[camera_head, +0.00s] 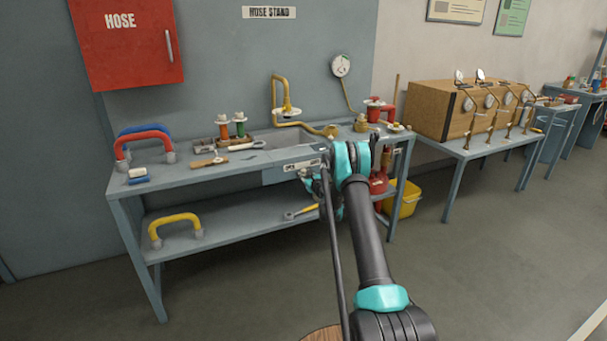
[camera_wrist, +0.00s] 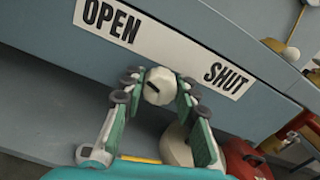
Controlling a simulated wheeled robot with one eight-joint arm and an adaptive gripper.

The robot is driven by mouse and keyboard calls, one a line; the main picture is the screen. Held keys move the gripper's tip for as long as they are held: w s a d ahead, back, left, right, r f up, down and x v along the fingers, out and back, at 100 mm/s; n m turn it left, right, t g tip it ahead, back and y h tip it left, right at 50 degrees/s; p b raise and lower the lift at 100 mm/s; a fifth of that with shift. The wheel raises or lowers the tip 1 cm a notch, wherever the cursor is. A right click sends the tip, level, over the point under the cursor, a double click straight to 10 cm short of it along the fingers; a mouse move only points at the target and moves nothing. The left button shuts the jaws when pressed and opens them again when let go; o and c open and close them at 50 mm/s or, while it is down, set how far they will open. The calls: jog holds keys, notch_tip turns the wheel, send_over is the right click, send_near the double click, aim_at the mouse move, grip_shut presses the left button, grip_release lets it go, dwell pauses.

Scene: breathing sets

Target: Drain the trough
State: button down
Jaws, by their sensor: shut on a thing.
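The trough (camera_head: 285,139) is a grey basin set into the top of the hose stand bench. A label plate (camera_wrist: 165,42) on its front reads OPEN at left and SHUT at right; it shows small in the head view (camera_head: 302,165). A pale round knob (camera_wrist: 160,93) with a short dark slanted mark sits below the plate, between the two words. My gripper (camera_wrist: 155,86) is shut on the knob, one finger on each side. In the head view my gripper (camera_head: 318,181) is at the bench front and hides the knob. The water level cannot be told.
A brass spout (camera_head: 277,92) rises behind the trough. Red and blue hoses (camera_head: 146,136) and tools lie on the bench's left. A yellow hose (camera_head: 175,222) is on the lower shelf. A yellow bucket (camera_head: 406,199) stands under the right end. The front floor is clear.

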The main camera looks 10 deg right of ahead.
jog(key=c, duration=2.3)
grip_release()
jog(key=n, duration=0.4)
grip_shut()
jog(key=o, duration=1.2)
grip_release()
jog(key=shift+c, duration=0.2)
jog(key=shift+s, duration=0.1)
jog(key=v, duration=1.2)
